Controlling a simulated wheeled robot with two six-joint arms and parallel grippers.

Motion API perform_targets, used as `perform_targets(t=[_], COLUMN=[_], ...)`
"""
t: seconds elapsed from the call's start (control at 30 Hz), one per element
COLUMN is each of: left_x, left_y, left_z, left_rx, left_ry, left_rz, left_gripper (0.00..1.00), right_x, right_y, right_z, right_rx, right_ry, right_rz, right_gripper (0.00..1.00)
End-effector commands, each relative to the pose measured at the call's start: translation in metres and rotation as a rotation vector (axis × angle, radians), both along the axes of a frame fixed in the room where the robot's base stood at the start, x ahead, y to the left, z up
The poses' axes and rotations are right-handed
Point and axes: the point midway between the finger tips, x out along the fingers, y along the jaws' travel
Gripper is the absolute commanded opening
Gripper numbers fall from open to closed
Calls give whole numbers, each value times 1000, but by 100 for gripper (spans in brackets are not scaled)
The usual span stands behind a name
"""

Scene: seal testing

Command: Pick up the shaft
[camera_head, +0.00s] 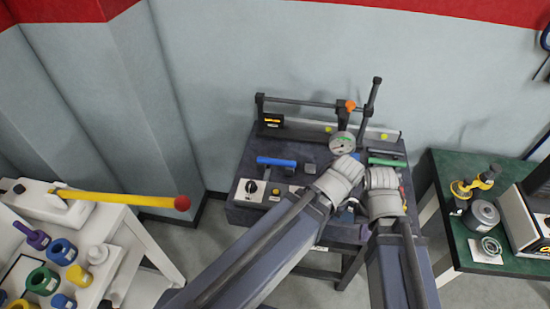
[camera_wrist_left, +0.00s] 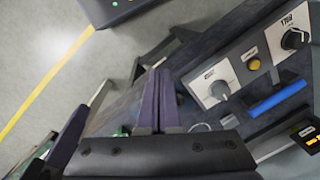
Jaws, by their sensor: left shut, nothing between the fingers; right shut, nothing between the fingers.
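I cannot tell for sure which part is the shaft. A green cylinder (camera_head: 387,162) lies on the bench's right side. My right gripper (camera_head: 381,180) is over the right part of the bench, close to the green cylinder, shut and empty. My left gripper's fingers (camera_wrist_left: 157,75) are together and empty, apart from the blue cylinder; in the head view its wrist largely hides them.
A white table (camera_head: 120,215) with coloured rings and a yellow lever (camera_head: 120,198) stands left. A green table (camera_head: 445,170) with metal parts stands right. My arms are close together.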

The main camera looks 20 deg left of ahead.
Motion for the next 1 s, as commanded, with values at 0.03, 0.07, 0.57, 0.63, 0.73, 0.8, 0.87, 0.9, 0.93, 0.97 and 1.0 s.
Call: perform_targets(t=[0.03,0.07,0.57,0.63,0.73,0.8,0.87,0.9,0.93,0.97,1.0], left_x=[0,0,4,14,38,59,78,90,98,107,117], left_y=[0,0,2,9,26,45,64,78,89,101,116], left_z=[0,0,-2,-6,-15,-21,-24,-26,-27,-28,-28], left_rx=[0,0,-12,-39,-112,-183,-246,-289,-321,-355,-399], left_ry=[0,0,-6,-17,-47,-74,-96,-108,-116,-125,-135], left_rz=[0,0,33,113,328,529,710,830,920,1009,1128], left_gripper=[0,0,14,21,33,40,47,52,55,58,63], right_x=[0,0,0,0,0,0,0,0,0,0,0], right_y=[0,0,0,0,0,0,0,0,0,0,0], right_z=[0,0,-2,-6,-14,-20,-26,-29,-31,-34,-37], right_rx=[0,0,0,0,0,0,0,0,0,0,0], right_ry=[0,0,0,0,0,0,0,0,0,0,0], right_rz=[0,0,0,0,0,0,0,-1,-1,-1,-1], right_gripper=[0,0,0,0,0,0,0,0,0,0,0])
